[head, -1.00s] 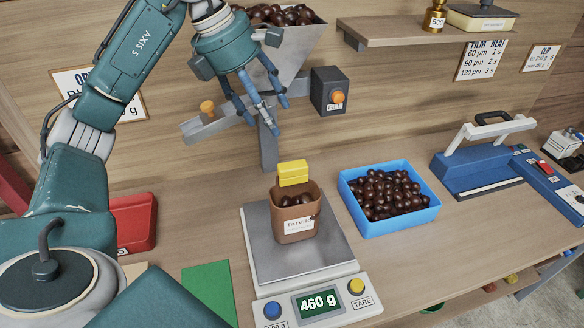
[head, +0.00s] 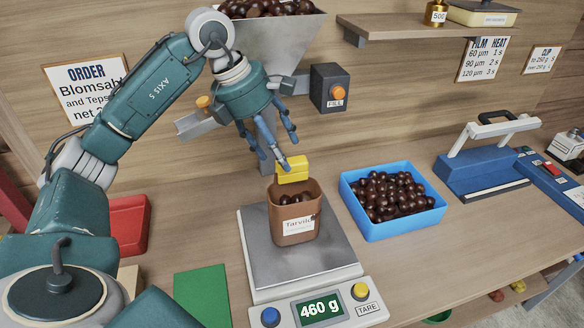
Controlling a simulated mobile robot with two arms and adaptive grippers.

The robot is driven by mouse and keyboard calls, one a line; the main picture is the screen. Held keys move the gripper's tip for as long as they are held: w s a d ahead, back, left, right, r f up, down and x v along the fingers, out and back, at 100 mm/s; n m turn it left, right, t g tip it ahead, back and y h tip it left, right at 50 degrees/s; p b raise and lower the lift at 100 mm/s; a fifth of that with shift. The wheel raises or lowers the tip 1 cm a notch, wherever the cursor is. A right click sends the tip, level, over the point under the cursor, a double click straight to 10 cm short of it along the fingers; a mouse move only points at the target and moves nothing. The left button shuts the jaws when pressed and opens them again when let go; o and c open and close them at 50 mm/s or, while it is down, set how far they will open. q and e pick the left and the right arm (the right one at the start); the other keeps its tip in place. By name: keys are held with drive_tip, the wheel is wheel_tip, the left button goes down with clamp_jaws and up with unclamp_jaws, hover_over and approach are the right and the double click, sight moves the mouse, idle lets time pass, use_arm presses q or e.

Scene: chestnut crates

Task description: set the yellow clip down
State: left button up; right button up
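The yellow clip (head: 293,172) sits at the back rim of a brown bag (head: 295,226) labelled "Tarvin…", sticking up above its opening. The bag stands upright on the scale (head: 258,262) and holds dark chestnuts. My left gripper (head: 277,155) comes down from above, its blue fingers spread. One fingertip overlaps the top left edge of the clip in the picture; I cannot tell whether it touches. The fingers are not closed around the clip. My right gripper is out of view.
The scale reads 460 g. A blue crate of chestnuts (head: 351,204) stands right of the scale, and a blue sealer (head: 482,165) further right. A hopper (head: 295,45) and FILL box (head: 329,88) are behind. A green mat (head: 203,298) lies front left, a red tray (head: 130,225) beyond.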

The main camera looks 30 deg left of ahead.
sight(299, 165)
use_arm(q)
drive_tip(key=p+x, duration=0.1)
drive_tip(key=x, duration=0.3)
drive_tip(key=shift+f+p, duration=0.2)
drive_tip(key=shift+p, duration=0.15)
drive_tip(key=shift+w+f, duration=0.15)
drive_tip(key=shift+f, duration=0.15)
drive_tip(key=c, duration=1.2)
